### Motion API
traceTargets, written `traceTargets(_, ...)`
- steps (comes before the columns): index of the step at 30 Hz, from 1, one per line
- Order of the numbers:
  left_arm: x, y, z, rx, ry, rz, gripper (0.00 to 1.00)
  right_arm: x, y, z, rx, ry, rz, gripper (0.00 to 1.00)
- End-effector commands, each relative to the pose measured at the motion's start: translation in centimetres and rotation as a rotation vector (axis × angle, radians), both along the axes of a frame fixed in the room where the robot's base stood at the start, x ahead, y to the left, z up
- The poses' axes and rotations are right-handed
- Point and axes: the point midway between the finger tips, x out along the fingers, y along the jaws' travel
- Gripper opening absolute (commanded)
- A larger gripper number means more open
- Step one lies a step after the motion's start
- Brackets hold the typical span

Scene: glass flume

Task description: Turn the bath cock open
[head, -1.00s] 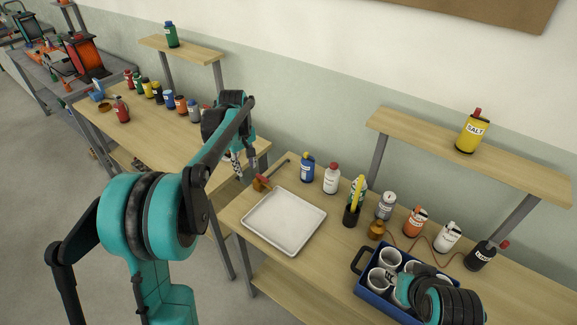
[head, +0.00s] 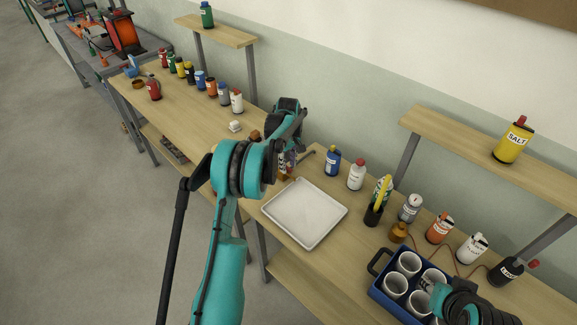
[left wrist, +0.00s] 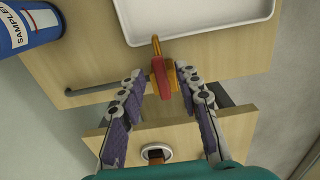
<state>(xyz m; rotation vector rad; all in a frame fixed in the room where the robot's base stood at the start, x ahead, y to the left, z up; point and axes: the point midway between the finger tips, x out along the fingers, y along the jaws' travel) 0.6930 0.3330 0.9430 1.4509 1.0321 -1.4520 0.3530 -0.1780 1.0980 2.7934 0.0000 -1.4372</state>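The bath cock shows in the left wrist view as a brass body (left wrist: 181,77) with a red handle (left wrist: 160,76), by the table edge near the white tray (left wrist: 190,30). A thin grey rod lies to its left. My left gripper (left wrist: 164,84) is open, its purple-padded fingers on either side of the cock, with no clear contact. In the head view my left gripper (head: 287,165) is beside the white tray (head: 305,213), and my arm and gripper largely hide the cock.
A blue bottle (head: 333,161), a white bottle (head: 356,175) and other bottles stand along the back of the near table. The blue crate (head: 381,285) holds several white cups. A gap separates this table from the far table (head: 190,115).

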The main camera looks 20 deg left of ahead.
Motion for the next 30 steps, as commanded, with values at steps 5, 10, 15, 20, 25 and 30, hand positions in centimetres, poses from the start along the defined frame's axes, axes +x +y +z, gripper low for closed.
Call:
traceTargets(5, 0.0, -0.01, -0.52, 0.0, 0.0, -0.001, 0.34, 0.01, 0.0, -0.08, 0.0, 0.0, 0.0, 0.33)
traceTargets(10, -0.01, -0.02, -0.48, 0.0, 0.0, -0.001, 0.31, 0.0, 0.0, -0.06, 0.0, 0.0, 0.0, 0.33)
traceTargets(15, -0.01, -0.02, -0.46, 0.0, 0.0, -0.001, 0.0, 0.0, 0.0, -0.06, 0.0, 0.0, 0.0, 0.33)
traceTargets(20, -0.01, -0.01, -0.45, 0.0, 0.0, -0.001, 0.0, 0.0, 0.0, -0.07, 0.0, 0.0, 0.0, 0.33)
traceTargets(25, -0.07, 0.01, -0.46, 0.0, 0.0, -0.021, 0.0, 0.0, 0.0, -0.11, 0.0, 0.0, 0.0, 0.33)
traceTargets(30, -0.27, 0.1, -0.47, 0.0, 0.0, -0.088, 0.0, 0.0, 0.0, -0.21, 0.0, 0.0, 0.0, 0.33)
